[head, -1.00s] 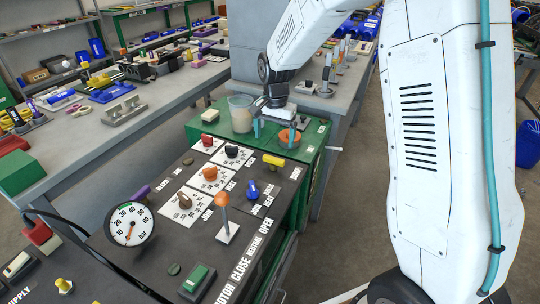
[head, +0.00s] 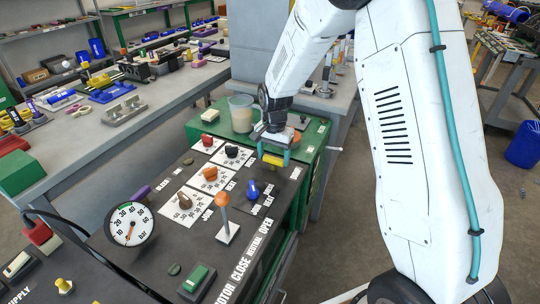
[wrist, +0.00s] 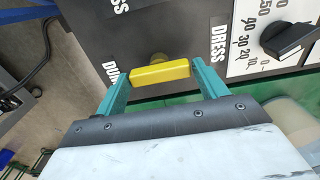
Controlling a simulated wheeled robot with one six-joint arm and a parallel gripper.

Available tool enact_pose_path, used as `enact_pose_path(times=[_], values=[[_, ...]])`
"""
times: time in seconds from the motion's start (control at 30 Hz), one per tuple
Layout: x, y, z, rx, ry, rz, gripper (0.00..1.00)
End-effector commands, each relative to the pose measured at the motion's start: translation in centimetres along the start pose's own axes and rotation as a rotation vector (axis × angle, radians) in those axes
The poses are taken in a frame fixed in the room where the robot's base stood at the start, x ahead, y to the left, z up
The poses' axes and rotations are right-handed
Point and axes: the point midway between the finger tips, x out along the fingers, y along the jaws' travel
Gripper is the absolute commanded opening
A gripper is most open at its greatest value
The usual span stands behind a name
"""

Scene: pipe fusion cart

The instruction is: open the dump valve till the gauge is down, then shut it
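The yellow dump valve handle (head: 273,160) is a short bar on the dark panel, near its far right edge. In the wrist view the yellow bar (wrist: 160,73) lies between the teal fingers, near a partly hidden label starting "DU". My gripper (head: 274,154) is open, with one finger at each end of the bar and only narrow gaps; I cannot tell whether either touches. The round white gauge (head: 131,223) stands at the panel's left; its needle points roughly downward, and the exact reading is too small to tell.
An orange-knobbed lever (head: 223,205) stands upright on the panel. A blue knob (head: 252,190) is close to the yellow handle, and a black knob (head: 232,151) sits to its left. A clear jug (head: 241,112) stands on the green cabinet behind.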

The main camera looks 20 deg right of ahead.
Motion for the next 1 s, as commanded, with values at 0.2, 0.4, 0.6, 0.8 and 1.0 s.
enact_pose_path(times=[0.2,0.4,0.6,0.8,1.0], values=[[-0.03,-0.02,0.0,-0.003,0.0,0.0,0.45],[-0.04,-0.06,0.01,-0.106,0.001,-0.001,0.45],[-0.06,-0.1,0.01,-0.121,0.001,-0.001,0.45],[-0.07,-0.1,0.01,-0.121,0.001,-0.001,0.9],[-0.04,0.0,-0.04,-0.119,0.0,0.0,0.9]])
